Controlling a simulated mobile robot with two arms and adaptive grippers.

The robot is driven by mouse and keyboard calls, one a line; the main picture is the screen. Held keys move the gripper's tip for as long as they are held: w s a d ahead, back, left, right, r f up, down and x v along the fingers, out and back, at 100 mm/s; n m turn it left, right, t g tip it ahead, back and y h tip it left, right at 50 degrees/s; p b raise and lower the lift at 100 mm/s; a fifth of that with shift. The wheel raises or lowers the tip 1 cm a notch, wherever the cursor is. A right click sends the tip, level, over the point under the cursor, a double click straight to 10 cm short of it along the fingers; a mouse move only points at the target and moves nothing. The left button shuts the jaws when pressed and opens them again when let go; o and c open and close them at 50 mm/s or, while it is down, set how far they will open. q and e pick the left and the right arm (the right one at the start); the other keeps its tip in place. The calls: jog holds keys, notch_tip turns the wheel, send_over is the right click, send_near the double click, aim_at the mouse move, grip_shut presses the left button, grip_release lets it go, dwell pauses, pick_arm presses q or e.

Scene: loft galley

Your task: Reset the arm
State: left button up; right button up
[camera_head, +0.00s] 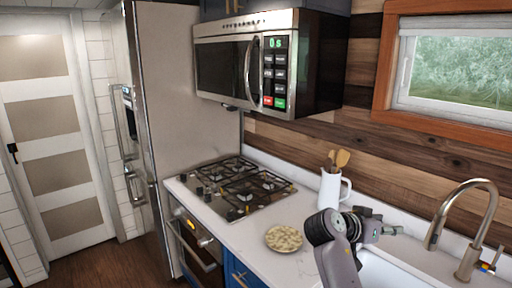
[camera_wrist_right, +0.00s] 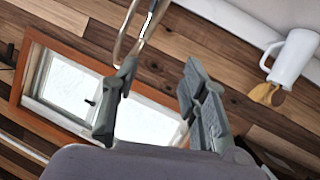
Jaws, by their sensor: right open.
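My right gripper (camera_head: 391,230) is at the end of my grey arm, which comes up from the bottom right of the head view. It is over the sink area, between the white pitcher and the faucet. In the right wrist view the two fingers (camera_wrist_right: 157,100) stand apart with nothing between them, so the gripper is open and empty. My left gripper is in neither view.
The faucet (camera_head: 464,215) rises to the right of my right gripper. A white pitcher with wooden utensils (camera_head: 329,191) stands behind the arm. A plate of pale food (camera_head: 284,238) lies on the counter, left of the arm. The stove (camera_head: 238,186) and microwave (camera_head: 245,70) are farther left.

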jog(key=s+a+f+n+y, duration=0.1)
jog(key=s+f+n+y, duration=0.2)
jog(key=s+f, duration=0.65)
jog(key=s+a+f+n+y, duration=0.25)
jog(key=s+f, duration=0.35)
jog(key=f, duration=0.7)
jog(key=s+a+f+n+g+y, duration=0.1)
jog(key=s+a+f+n+y, duration=0.2)
jog(key=s, duration=0.8)
jog(key=s+a+f+n+g+y, duration=0.1)
jog(key=s+a+n+g+y, duration=0.25)
jog(key=s, duration=0.75)
notch_tip(320, 180, down, 40)
jog(key=s+a+b, duration=0.1)
jog(key=s+b, duration=0.1)
jog(key=b, duration=1.1)
pick_arm(q)
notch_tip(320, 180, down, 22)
jog(key=b, duration=0.9)
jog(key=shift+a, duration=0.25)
pick_arm(e)
jog(key=s+d+f, duration=0.1)
jog(key=s+f, duration=0.7)
jog(key=f, duration=0.4)
jog(key=s+d+f, duration=0.1)
jog(key=s+f, duration=0.7)
jog(key=f, duration=0.4)
jog(key=shift+d+f+g, duration=0.3)
jog(key=shift+f+g, duration=0.1)
jog(key=shift+g, duration=0.05)
